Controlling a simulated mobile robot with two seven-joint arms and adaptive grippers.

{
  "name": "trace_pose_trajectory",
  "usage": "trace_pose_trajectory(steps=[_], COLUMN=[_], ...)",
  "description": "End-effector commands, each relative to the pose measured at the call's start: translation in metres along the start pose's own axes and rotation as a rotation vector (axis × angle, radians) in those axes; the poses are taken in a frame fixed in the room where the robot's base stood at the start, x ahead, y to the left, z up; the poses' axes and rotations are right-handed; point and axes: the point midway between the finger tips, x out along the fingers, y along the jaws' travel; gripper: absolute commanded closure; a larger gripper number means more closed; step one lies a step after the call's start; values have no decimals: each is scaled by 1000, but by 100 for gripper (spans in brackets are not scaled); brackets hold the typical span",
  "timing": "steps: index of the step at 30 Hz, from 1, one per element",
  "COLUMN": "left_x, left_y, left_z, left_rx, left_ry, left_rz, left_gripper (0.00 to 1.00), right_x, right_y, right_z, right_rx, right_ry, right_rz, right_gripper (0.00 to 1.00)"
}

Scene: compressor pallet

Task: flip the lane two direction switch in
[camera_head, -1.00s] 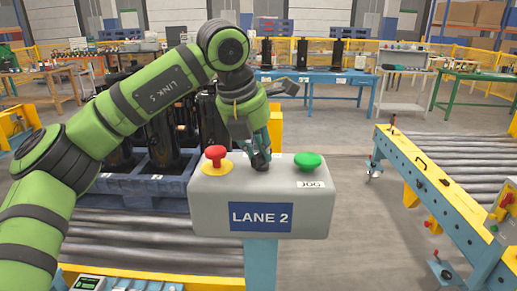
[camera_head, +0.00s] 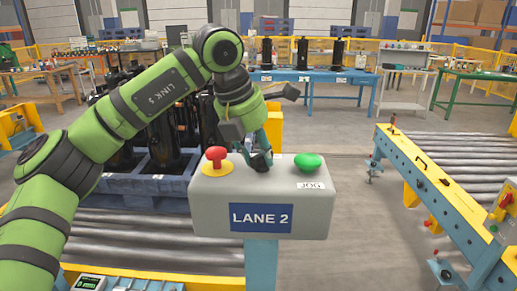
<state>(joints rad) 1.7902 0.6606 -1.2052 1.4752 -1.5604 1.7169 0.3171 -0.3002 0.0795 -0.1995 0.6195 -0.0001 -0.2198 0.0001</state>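The grey LANE 2 control box (camera_head: 210,205) stands on a blue post in the middle of the view. On its top are a red mushroom button (camera_head: 216,154) on a yellow base at the left and a green JOG button (camera_head: 307,161) at the right. My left gripper (camera_head: 261,160) reaches down from behind to the box top between these two buttons. Its dark fingertips are at the spot between the buttons and hide the direction switch there. I cannot tell whether they grip or only touch it. My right gripper is out of view.
Behind the box, a blue pallet (camera_head: 130,184) carries several black compressors. Conveyor rollers (camera_head: 150,235) run behind and left of the box. Another conveyor with a yellow and blue frame (camera_head: 420,185) stands at the right. Bare floor lies between.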

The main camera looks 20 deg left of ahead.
Motion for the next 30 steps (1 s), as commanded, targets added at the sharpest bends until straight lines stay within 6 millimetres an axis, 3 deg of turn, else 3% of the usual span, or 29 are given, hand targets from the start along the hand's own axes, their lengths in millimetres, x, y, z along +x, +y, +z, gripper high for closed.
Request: trace_pose_trajectory(steps=[13,24,30], left_x=[-12,-86,-113], left_y=[0,0,0], left_z=[2,2,1], left_rx=[-2,-3,-1], left_ry=[-10,-9,-5], left_rz=[1,2,1], left_gripper=[55,55,55], right_x=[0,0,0], right_y=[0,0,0], right_z=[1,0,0], right_rx=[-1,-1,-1], right_ry=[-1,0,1], right_rz=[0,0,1], right_gripper=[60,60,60])
